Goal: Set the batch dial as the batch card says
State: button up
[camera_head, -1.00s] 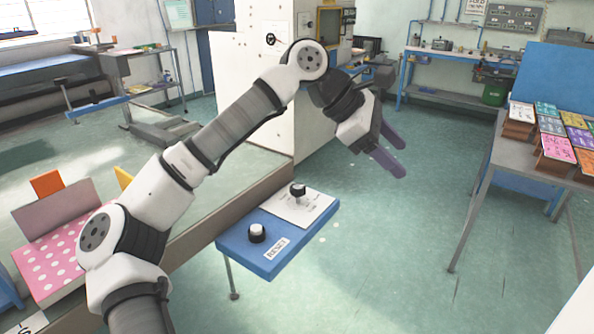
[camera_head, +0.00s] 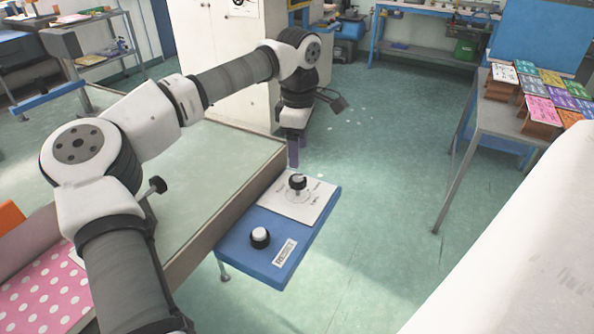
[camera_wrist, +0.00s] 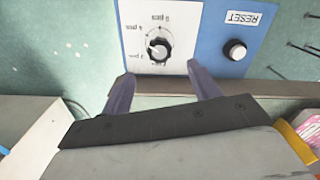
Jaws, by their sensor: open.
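The batch dial (camera_head: 297,182) is a black knob with a pale top on a white plate (camera_head: 318,200) at the back of a blue panel. It also shows in the wrist view (camera_wrist: 158,48), ringed by upside-down "pcs" labels; its exact setting is hard to read. My gripper (camera_head: 293,152) points down just behind the dial in the head view. In the wrist view its two purple fingers (camera_wrist: 158,76) are spread apart and empty, with the dial beyond them, apart from both. I cannot pick out a readable batch card.
A wooden-edged table (camera_head: 225,205) borders the panel on the left. Several coloured cards (camera_head: 541,110) stand on a grey table at right. The floor between is clear.

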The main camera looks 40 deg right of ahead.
aim_at(298, 179)
notch_tip(298, 179, down, 8)
jog(key=shift+f+p, duration=0.1)
jog(key=shift+p, duration=0.6)
jog(key=c, duration=1)
